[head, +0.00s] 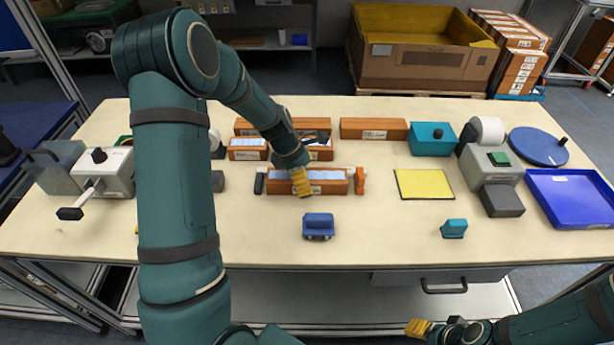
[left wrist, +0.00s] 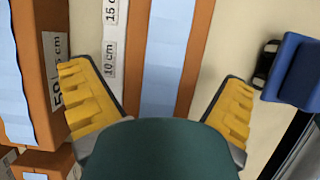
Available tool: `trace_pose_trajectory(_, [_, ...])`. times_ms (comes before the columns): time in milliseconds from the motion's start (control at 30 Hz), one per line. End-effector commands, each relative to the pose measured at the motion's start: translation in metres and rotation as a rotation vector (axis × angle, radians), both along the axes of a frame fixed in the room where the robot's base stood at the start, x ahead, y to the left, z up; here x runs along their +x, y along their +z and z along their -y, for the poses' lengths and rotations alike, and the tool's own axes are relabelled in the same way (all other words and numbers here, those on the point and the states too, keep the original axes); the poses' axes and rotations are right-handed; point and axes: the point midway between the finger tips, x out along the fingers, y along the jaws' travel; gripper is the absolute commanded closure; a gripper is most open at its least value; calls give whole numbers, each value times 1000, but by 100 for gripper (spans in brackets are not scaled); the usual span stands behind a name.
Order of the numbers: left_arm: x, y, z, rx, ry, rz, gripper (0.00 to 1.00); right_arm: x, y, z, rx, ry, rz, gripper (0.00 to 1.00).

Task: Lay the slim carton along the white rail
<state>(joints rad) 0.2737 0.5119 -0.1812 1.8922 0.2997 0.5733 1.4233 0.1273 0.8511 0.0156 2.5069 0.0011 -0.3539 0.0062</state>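The slim carton (head: 322,189) is orange-brown with a pale blue top and a white front label. It lies lengthwise near the table's middle. In the left wrist view the carton (left wrist: 166,55) runs between my fingers, parallel to the white rail (left wrist: 110,45), which bears centimetre marks. In the head view the rail is mostly hidden behind the carton. My left gripper (head: 301,182) is over the carton, fingers apart, with visible gaps on both sides (left wrist: 160,100). Only a yellow finger of my right gripper (head: 418,328) shows clearly, low at the table's front.
A black block (head: 260,181) and an orange block (head: 360,180) stand at the carton's ends. More cartons (head: 374,128) lie behind. A small blue object (head: 318,227) is in front. A yellow pad (head: 424,184) and a blue tray (head: 572,198) are right. The front table strip is mostly clear.

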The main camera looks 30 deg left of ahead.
Motion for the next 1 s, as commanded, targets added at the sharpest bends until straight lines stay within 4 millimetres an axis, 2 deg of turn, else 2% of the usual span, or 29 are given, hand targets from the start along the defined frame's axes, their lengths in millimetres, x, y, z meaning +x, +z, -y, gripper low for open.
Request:
trace_pose_trajectory(233, [0,1,0,0,0,0,1,0,0,0,0,0,0,53])
trace_pose_trajectory(367, [-1,9,-2,1,-1,1,1,1,3,0,0,-2,2,53])
trace_pose_trajectory(800, [-17,86,-29,2,-1,3,1,6,21,1,-3,-11,14,53])
trace_pose_trajectory(1000, [-22,109,-37,1,1,2,1,8,25,1,-4,-14,18,53])
